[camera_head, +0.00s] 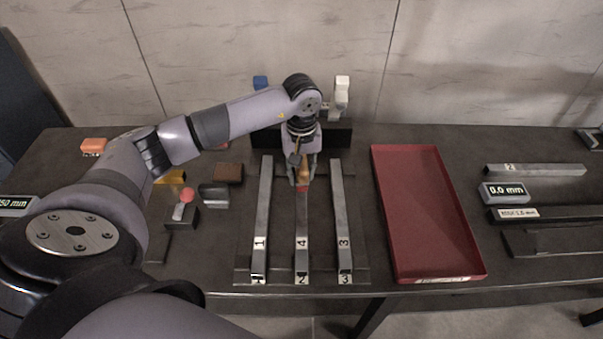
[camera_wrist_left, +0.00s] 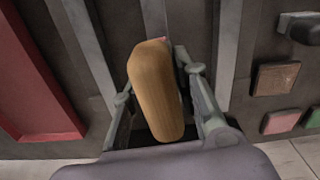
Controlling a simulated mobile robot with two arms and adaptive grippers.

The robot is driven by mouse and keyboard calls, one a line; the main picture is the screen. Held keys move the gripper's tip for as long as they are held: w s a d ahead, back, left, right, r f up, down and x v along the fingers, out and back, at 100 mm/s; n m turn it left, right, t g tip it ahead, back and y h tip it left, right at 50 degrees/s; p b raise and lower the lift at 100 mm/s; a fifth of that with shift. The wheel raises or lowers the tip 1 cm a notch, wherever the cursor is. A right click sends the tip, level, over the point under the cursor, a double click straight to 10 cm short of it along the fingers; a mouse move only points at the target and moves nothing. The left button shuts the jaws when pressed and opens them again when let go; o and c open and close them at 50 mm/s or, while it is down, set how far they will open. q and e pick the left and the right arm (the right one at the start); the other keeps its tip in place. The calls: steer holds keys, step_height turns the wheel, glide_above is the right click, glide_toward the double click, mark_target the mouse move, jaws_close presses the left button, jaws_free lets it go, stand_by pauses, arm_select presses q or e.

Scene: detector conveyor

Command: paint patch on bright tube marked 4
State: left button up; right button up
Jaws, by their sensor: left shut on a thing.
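The tube marked 4 (camera_head: 302,230) lies in the middle of the rack, between the tube marked 1 (camera_head: 263,215) and the tube marked 3 (camera_head: 342,215). My left gripper (camera_head: 302,178) is over the far part of tube 4, shut on a wooden-handled tool (camera_head: 304,170). In the left wrist view the tan handle (camera_wrist_left: 155,90) stands between the fingers, with a little pink at its far end. Small red shows on tube 4 just below the fingers; I cannot tell if it is the tool's tip or paint. My right gripper is not in view.
A long red tray (camera_head: 425,215) lies right of the rack. A 0.0 mm display (camera_head: 505,193) and a tube marked 2 (camera_head: 535,169) lie farther right. Left of the rack are a brown block (camera_head: 229,173) and a grey holder with a red ball (camera_head: 187,195). A wall closes the back.

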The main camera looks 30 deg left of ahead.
arm_select(q)
step_height(320, 180, up, 3)
steer(key=shift+s+d+p, duration=0.1)
steer(key=shift+s+p, duration=0.05)
steer(key=shift+p, duration=0.4)
steer(key=shift+r, duration=0.25)
